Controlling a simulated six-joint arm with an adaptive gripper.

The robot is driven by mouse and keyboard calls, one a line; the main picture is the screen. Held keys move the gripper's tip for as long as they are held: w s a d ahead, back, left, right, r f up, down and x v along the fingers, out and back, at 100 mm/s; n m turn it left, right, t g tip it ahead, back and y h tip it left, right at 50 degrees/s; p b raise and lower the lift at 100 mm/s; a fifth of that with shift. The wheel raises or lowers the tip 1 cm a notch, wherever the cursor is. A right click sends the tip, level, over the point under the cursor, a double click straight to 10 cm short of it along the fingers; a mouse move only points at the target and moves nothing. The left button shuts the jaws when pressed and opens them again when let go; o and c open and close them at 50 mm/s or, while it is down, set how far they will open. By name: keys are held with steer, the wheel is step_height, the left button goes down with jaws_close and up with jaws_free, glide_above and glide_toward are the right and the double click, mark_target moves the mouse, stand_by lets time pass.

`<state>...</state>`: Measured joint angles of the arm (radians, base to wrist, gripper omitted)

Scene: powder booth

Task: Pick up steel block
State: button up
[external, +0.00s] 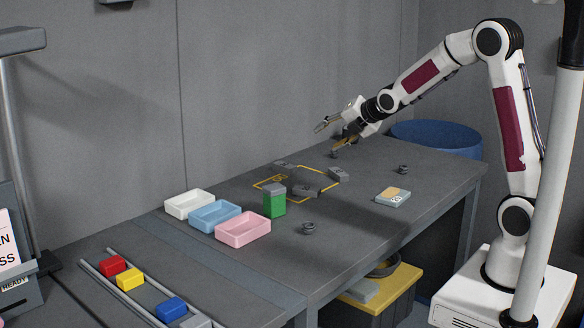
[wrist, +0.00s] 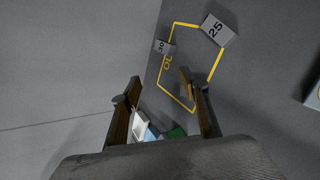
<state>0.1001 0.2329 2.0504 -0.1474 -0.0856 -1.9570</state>
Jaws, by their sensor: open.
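My gripper (external: 342,137) is open and empty, held above the far part of the grey table. Its spread fingers also show in the wrist view (wrist: 160,80). Several grey metal-looking blocks lie around a yellow outline on the table. One marked 25 (wrist: 219,31) is at the outline's corner, and a smaller numbered one (wrist: 165,46) is on its edge. In the external view, grey blocks show at the back (external: 283,166), right (external: 339,174) and front (external: 307,190) of the outline. I cannot tell which one is the steel block. The gripper touches none of them.
A green block with a grey top (external: 274,203) stands near white (external: 189,205), blue (external: 215,216) and pink (external: 243,231) trays. Dark rings (external: 309,229) and a labelled box (external: 393,197) lie on the table. Rails at front left hold coloured blocks (external: 130,279). The wall is behind.

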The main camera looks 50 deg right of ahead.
steer(key=w+d+f+n+t, duration=0.1)
steer(key=w+f+n, duration=0.4)
steer(key=w+n, duration=0.15)
steer(key=n+t, duration=0.1)
steer(key=n, duration=0.4)
glide_toward(287, 165)
steer(key=shift+w+f+y, duration=0.4)
steer(key=shift+w+f, duration=0.2)
steer(key=shift+w, duration=0.35)
steer(key=shift+w+d+f+n+t, duration=0.1)
steer(key=shift+w+f+n+t, duration=0.25)
steer(key=shift+f+n, duration=0.25)
steer(key=shift+w, duration=0.1)
steer(key=shift+x, duration=1.1)
steer(key=shift+w, duration=0.15)
steer(key=shift+x, duration=2.5)
steer(key=shift+d+r, duration=0.1)
steer(key=shift+r, duration=0.1)
